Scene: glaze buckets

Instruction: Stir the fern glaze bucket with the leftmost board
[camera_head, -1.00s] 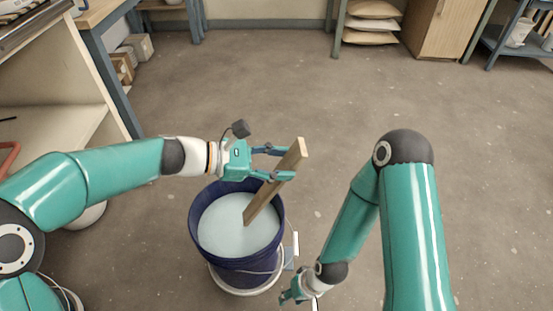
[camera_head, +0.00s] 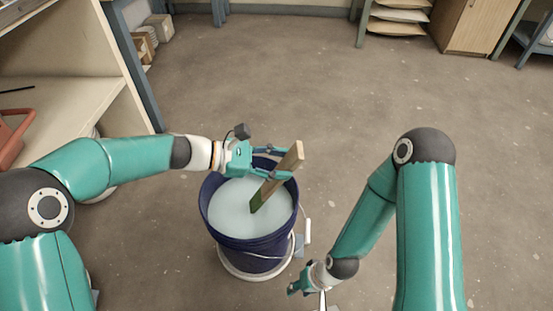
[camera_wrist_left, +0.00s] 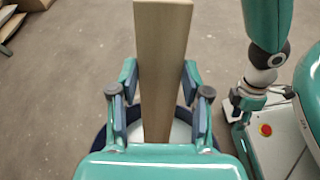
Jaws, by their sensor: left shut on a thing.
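My left gripper (camera_head: 277,164) is shut on a wooden board (camera_head: 285,172) above a dark blue bucket (camera_head: 250,241). The board leans, its top up and to the right and its lower part down inside the bucket's rim. The lower part is dark green. I cannot tell whether its lower end is under the pale blue-white liquid (camera_head: 228,208) or just over it. In the left wrist view the board (camera_wrist_left: 161,60) stands between the two fingers. My right gripper (camera_head: 304,288) hangs low, right of the bucket; whether it is open does not show.
The bucket stands on a pale round base (camera_head: 232,268) and has a white handle grip (camera_head: 307,231) on its right. A cream bench (camera_head: 75,110) with a reddish object (camera_head: 12,135) is at the left. A shelf with sacks (camera_head: 398,14) and a cabinet (camera_head: 478,22) are at the back. Open floor lies between.

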